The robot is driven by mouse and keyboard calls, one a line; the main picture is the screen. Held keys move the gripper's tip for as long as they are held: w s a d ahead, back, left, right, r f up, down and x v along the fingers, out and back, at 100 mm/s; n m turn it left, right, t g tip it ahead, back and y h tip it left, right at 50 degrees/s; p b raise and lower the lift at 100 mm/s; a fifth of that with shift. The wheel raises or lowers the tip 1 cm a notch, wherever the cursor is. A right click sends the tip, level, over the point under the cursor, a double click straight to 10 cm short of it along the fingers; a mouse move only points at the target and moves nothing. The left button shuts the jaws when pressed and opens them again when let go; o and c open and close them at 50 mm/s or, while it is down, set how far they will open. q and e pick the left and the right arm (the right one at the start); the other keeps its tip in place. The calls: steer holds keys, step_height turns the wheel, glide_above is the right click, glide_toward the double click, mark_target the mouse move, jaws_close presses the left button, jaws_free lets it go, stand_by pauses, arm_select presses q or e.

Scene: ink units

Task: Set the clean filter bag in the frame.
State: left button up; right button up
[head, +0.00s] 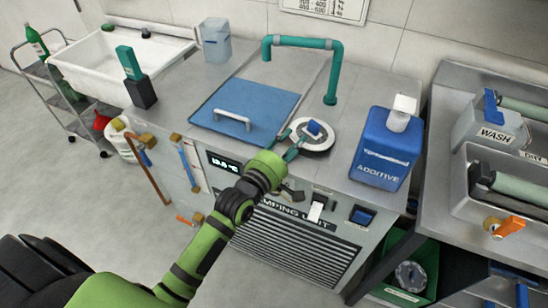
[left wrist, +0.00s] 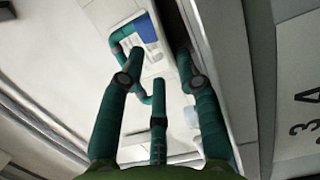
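My left gripper (head: 291,145) reaches over the front of the steel counter, its teal fingers beside the near left rim of a white round plate (head: 324,145). I cannot make out a clean filter bag or a frame for certain. A pale round object (head: 410,275) lies in a green crate (head: 425,262) under the right bench. My right gripper is not in view.
A blue lid with a handle (head: 238,95) lies left of the plate, under a teal pipe (head: 305,42). A blue additive canister (head: 378,160) stands to the right. A white sink (head: 85,60) and a trolley (head: 70,125) are at left. Floor is clear at lower left.

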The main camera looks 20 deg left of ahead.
arm_select(q)
steer(key=v, duration=1.1)
steer(key=shift+r+b, duration=0.2)
steer(key=shift+b, duration=0.25)
